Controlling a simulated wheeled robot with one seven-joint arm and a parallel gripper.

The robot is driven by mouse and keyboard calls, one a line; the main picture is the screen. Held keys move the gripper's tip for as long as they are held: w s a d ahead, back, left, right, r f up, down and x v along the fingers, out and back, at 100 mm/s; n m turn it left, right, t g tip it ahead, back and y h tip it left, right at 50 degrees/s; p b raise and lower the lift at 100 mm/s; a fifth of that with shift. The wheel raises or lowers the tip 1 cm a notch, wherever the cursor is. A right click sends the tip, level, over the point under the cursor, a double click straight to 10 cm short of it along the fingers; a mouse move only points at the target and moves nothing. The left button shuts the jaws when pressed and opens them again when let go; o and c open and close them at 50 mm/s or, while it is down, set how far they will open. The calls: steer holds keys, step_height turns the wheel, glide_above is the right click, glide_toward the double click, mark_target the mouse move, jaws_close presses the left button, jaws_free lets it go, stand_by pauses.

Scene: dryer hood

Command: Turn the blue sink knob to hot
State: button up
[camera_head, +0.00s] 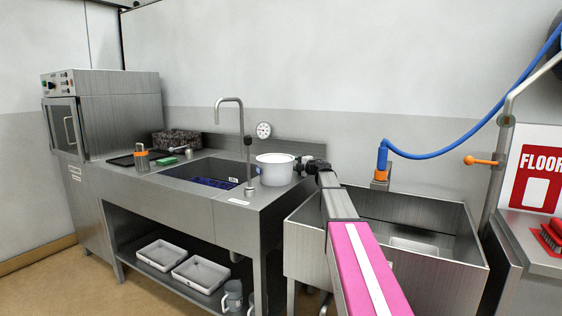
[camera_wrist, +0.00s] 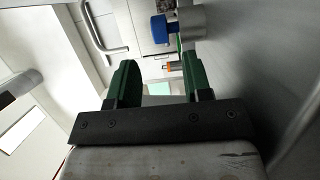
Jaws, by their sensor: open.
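The blue knob (camera_wrist: 159,29) shows in the wrist view, on the side of a short grey metal cylinder (camera_wrist: 191,19). It is beyond my fingertips, near the top of the view. My gripper (camera_wrist: 158,68) has two green fingers spread apart with nothing between them. In the head view my gripper (camera_head: 308,167) is a small dark shape at the end of my arm, beside the white pot. I cannot make out the blue knob for certain in the head view. The sink basin (camera_head: 208,178) lies in the steel counter, with a tall curved faucet (camera_head: 240,125) behind it.
A white pot (camera_head: 274,170) stands on the counter close to my gripper. A round dial (camera_head: 264,130) is on the wall. An orange-handled item (camera_head: 142,158) stands left of the basin. A deep steel sink (camera_head: 425,215) with a blue hose (camera_head: 440,154) is at right.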

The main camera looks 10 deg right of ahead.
steer(key=x, duration=1)
steer(key=shift+w+a, duration=0.15)
steer(key=shift+w, duration=0.15)
jaws_close()
